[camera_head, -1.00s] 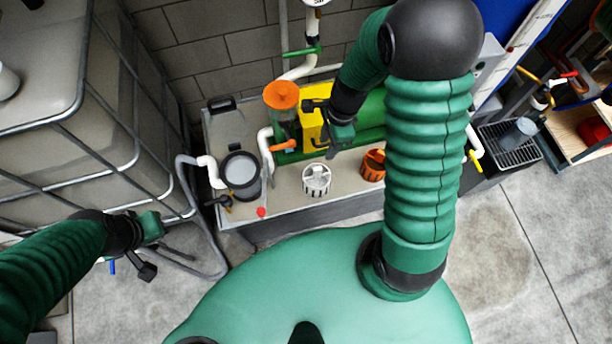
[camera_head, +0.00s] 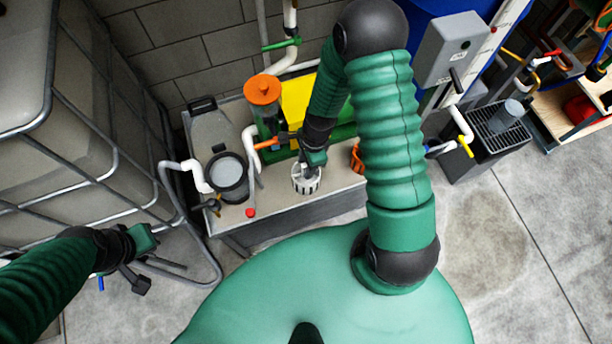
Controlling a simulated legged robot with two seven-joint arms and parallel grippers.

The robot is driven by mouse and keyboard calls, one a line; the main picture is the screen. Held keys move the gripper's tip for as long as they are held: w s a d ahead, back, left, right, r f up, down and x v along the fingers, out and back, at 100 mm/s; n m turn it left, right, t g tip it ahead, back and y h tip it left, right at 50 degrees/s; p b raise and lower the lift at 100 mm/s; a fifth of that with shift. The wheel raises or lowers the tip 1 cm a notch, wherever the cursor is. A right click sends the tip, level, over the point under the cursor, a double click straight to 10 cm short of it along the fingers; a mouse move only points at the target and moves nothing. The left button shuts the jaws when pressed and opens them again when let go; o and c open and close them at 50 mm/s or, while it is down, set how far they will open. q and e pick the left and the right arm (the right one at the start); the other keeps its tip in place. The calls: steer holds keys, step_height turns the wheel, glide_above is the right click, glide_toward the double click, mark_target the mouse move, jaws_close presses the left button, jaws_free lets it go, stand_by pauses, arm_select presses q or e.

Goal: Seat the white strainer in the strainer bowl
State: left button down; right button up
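The white strainer (camera_head: 305,182), a small slotted white basket, stands on the grey bench top in the middle. My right gripper (camera_head: 309,164) is right above it, with its fingertips at or just inside the strainer's rim. The gripper hides part of the strainer's top. I cannot tell whether the fingers are closed on it. A round black-rimmed bowl with a pale grey inside (camera_head: 228,172), which looks like the strainer bowl, is on the bench to the left of the strainer. My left gripper (camera_head: 137,263) is off to the left, away from the bench; its finger opening is unclear.
An orange strainer (camera_head: 356,157) stands right of the white one, partly behind my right arm. A red knob (camera_head: 250,212) is at the bench's front edge. A caged tank (camera_head: 70,130) fills the left.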

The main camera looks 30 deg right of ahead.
jaws_close()
stand_by(1.3)
